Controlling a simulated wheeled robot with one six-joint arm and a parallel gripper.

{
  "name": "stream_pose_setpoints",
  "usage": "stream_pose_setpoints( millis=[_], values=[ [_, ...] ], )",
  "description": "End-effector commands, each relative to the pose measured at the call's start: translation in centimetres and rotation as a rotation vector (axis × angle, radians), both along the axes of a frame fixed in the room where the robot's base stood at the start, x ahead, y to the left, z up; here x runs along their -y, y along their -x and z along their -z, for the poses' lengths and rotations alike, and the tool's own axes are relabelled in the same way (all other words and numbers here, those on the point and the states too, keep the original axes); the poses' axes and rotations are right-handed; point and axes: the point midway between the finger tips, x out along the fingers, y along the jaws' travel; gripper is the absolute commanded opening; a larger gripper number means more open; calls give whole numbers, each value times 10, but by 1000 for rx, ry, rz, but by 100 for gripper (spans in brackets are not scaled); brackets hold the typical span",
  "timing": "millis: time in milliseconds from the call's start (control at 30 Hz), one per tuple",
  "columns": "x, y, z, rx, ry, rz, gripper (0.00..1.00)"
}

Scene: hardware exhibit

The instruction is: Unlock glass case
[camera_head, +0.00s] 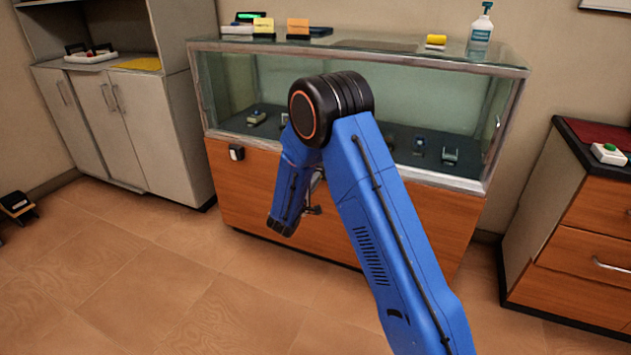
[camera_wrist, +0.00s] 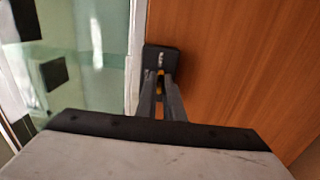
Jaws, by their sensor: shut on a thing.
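The glass case (camera_head: 400,172) stands against the wall, with glass above an orange wood panel (camera_head: 380,215). In the wrist view, a dark lock-like block (camera_wrist: 162,55) sits on the wood (camera_wrist: 235,60) beside the pale frame and the glass (camera_wrist: 95,50). My gripper (camera_wrist: 160,82) is shut on a small gold piece (camera_wrist: 160,73), possibly a key. The fingertips are right at the block. I cannot tell whether the gold piece is inside it or touching it. In the head view my blue arm hides the fingertips and most of what they face.
A small black-and-white box (camera_head: 236,152) is on the panel's left. Grey cabinets (camera_head: 125,120) stand left, a drawer unit (camera_head: 575,225) right. The front floor is clear.

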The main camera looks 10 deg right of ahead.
Motion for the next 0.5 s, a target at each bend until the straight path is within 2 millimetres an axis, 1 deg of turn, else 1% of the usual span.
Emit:
stream_pose_setpoints(
  millis=[367,400,433,467,500],
  values=[
    [0,1,2,-3,-2,1,0],
    [0,1,2,-3,-2,1,17],
    [0,1,2,-2,-2,1,24],
    [0,1,2,-2,-2,1,27],
    [0,1,2,-2,-2,1,27]
  ],
)
